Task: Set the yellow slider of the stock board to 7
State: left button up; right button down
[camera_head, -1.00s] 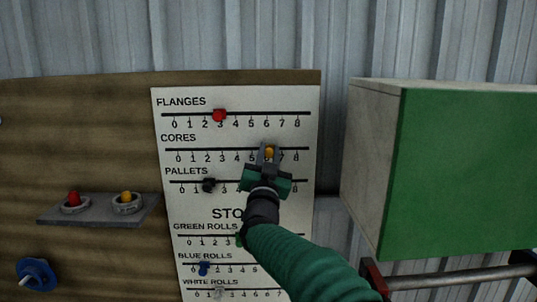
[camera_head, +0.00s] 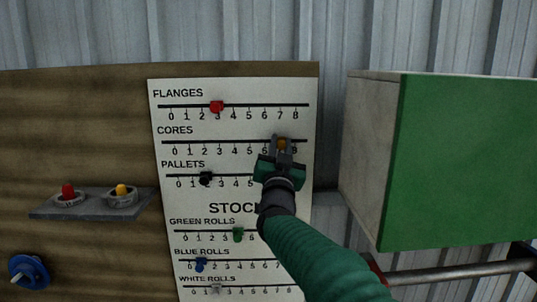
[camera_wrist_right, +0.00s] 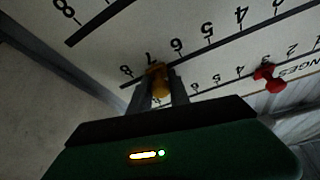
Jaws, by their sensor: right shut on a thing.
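The white stock board (camera_head: 235,195) hangs on the brown panel with several numbered scales. The yellow slider (camera_head: 283,143) sits on the CORES line, near the 7, in the head view. In the right wrist view the yellow slider (camera_wrist_right: 158,80) shows between the fingers, with the number 7 just behind it. My right gripper (camera_head: 282,147) is shut on the yellow slider; in the wrist view its fingers (camera_wrist_right: 160,92) stand on both sides of it. The gripper hides the numbers under the slider in the head view. My left gripper is not in view.
The red slider (camera_head: 217,106) is at 3 on FLANGES, above. The black slider (camera_head: 206,178), green slider (camera_head: 238,234) and blue slider (camera_head: 200,265) are below. A green-sided box (camera_head: 470,160) stands out to the right of the board, near my right arm.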

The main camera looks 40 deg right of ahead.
jog(key=shift+d+f, duration=0.1)
jog(key=shift+f, duration=0.25)
jog(key=c, duration=1.5)
grip_release()
jog(key=shift+o, duration=1.2)
jog(key=shift+s+r, duration=0.1)
jog(key=shift+r, duration=0.05)
jog(key=shift+o, duration=0.3)
jog(key=shift+a+r, duration=0.15)
jog(key=shift+a, duration=0.1)
jog(key=v, duration=1.6)
jog(key=shift+s+a+b, duration=0.2)
jog(key=shift+s+b, duration=0.1)
jog(key=shift+b, duration=0.05)
